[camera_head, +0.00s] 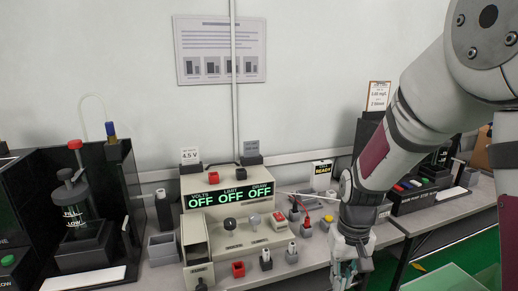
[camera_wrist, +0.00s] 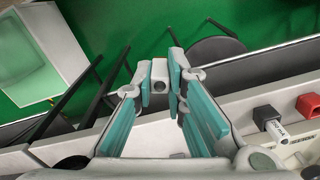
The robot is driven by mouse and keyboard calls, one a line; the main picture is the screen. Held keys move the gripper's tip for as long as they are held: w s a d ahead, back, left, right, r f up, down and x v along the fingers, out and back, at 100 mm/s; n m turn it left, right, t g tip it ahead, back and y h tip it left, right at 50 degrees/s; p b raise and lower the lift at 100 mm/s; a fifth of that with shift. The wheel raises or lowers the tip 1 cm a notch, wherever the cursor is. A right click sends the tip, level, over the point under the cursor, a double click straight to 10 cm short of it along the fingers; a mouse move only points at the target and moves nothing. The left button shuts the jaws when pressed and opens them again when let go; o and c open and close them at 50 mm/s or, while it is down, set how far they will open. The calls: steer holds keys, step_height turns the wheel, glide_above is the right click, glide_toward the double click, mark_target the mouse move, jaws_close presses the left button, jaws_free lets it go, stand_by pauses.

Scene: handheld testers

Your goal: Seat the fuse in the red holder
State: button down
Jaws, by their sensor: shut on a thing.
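My gripper (camera_head: 349,273) hangs at the bench's front edge, right of the small holders. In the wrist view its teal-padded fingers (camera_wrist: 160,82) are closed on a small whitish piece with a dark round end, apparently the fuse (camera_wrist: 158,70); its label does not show. The red holder (camera_head: 238,268) is a small block with a dark socket on top, in front of the power supply. It also shows at the right of the wrist view (camera_wrist: 309,106), apart from my gripper.
A black holder (camera_head: 266,264) and a grey holder (camera_head: 291,257) stand right of the red one, each with a white labelled piece upright. The power supply (camera_head: 230,228) stands behind them. Leads and plugs lie near my arm. The green floor (camera_wrist: 130,35) shows beyond the bench edge.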

steer(key=s+r+p, duration=0.3)
steer(key=r+p, duration=0.5)
steer(key=p, duration=0.7)
steer(key=shift+d+r, duration=0.15)
steer(key=shift+r, duration=0.1)
